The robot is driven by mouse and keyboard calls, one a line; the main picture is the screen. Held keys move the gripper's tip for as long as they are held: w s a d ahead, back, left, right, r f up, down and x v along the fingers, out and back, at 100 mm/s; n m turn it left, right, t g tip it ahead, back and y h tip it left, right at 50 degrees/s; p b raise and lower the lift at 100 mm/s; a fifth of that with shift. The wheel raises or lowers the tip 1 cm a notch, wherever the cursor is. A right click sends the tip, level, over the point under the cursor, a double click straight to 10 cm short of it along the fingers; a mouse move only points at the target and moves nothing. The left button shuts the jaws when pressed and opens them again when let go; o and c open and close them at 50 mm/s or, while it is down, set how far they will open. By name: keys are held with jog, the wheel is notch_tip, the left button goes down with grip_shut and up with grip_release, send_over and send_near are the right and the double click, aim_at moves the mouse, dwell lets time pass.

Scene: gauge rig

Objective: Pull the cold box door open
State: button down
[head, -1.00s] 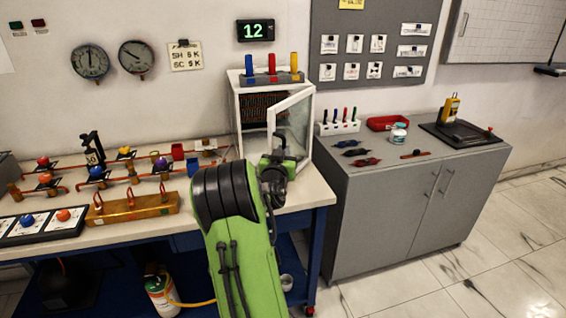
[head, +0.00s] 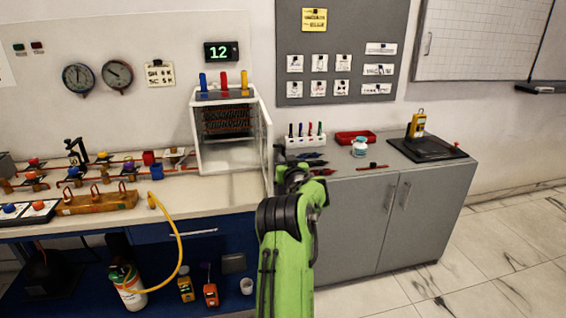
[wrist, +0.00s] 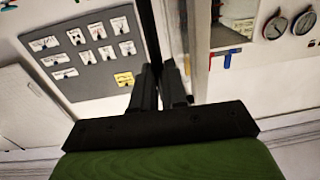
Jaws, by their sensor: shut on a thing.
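The cold box (head: 226,163) is a white cabinet on the workbench, with its front open and a dark rack inside. Its door (head: 265,140) stands swung wide out on the right side, seen nearly edge-on in the head view. My gripper (head: 281,160) is at the outer side of the door, partly hidden behind my green arm. In the wrist view my gripper (wrist: 162,80) has its dark fingers close together at the door's edge. It is shut on the door handle, which the fingers mostly hide.
Blue, red and yellow handles (head: 223,80) stand on top of the box. A grey cabinet (head: 375,215) with pens, a red tray (head: 355,137) and a white jar (head: 359,148) is close on the right. A yellow hose (head: 178,240) hangs at the bench front.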

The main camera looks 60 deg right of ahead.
jog(key=shift+s+d+r+n+t+y, duration=0.15)
jog(key=shift+s+d+n+t+y, duration=0.25)
jog(key=shift+d+t, duration=0.15)
jog(key=c, duration=1.6)
grip_release()
jog(key=o, duration=0.4)
jog(key=shift+w, duration=0.2)
jog(key=shift+s+d+g, duration=0.1)
jog(key=shift+g, duration=0.15)
jog(key=b+v, duration=0.2)
jog(key=v, duration=1.3)
jog(key=shift+s+a+b, duration=0.3)
jog(key=shift+b, duration=0.1)
